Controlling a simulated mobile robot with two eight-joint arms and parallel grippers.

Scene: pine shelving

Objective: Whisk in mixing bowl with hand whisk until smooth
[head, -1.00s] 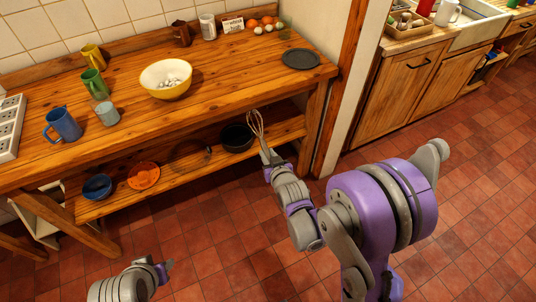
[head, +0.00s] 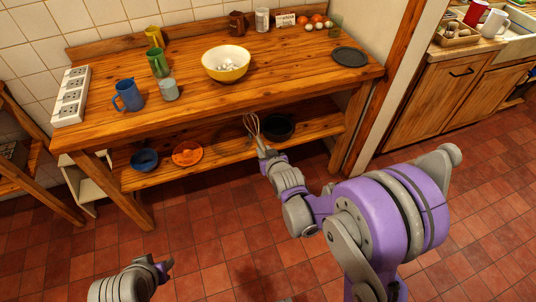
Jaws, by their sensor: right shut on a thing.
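The yellow mixing bowl (head: 226,71) stands upright on the wooden table, with several small whitish pieces visible inside. My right gripper (head: 262,147) is shut on the hand whisk (head: 252,125), its wire loops pointing up. The whisk is in front of the table's lower shelf, below and apart from the bowl. My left gripper (head: 163,268) is low at the bottom of the view, away from the table; its fingers are too small and angled to show whether they are open.
A blue pitcher (head: 128,95), grey cup (head: 168,89), green mug (head: 158,63) and yellow mug (head: 154,37) stand left of the bowl. A dark round plate (head: 349,56) lies to the right. The tabletop (head: 255,100) in front of the bowl is clear. A wooden post (head: 390,80) rises at the right.

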